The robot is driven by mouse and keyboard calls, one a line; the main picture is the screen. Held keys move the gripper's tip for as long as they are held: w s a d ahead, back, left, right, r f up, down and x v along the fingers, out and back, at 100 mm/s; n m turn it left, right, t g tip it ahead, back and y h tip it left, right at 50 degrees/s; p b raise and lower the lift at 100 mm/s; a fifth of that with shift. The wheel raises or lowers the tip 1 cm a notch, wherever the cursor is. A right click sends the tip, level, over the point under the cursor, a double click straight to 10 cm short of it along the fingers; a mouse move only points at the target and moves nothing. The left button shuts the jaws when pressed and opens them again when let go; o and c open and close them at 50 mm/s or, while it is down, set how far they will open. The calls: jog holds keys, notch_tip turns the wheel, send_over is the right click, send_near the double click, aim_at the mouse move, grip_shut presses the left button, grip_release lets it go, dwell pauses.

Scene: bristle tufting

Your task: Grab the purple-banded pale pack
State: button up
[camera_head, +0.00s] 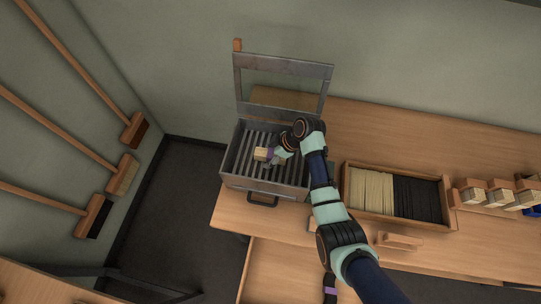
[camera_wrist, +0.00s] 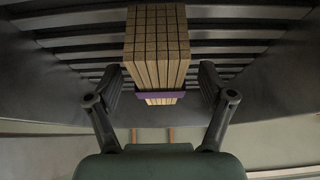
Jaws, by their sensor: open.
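The pale pack (camera_head: 261,154) with its purple band lies in the slotted metal box on the bench. In the wrist view the pack (camera_wrist: 157,45) points away between my fingers, its purple band (camera_wrist: 160,97) across the near part. My gripper (camera_wrist: 161,90) is open, with one finger on each side of the pack; a gap shows on both sides at the band. In the head view my gripper (camera_head: 274,158) reaches into the box from the right, and my wrist hides part of the box's inside.
The metal box (camera_head: 262,187) has dark walls, slats and a raised frame lid (camera_head: 283,63) behind. A wooden tray (camera_head: 397,219) of pale and black bristles stands to the right. Several bristle blocks (camera_head: 472,192) sit at far right. Brooms (camera_head: 122,176) hang on the left wall.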

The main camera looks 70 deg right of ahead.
jog(key=shift+f, duration=0.1)
jog(key=c, duration=1.3)
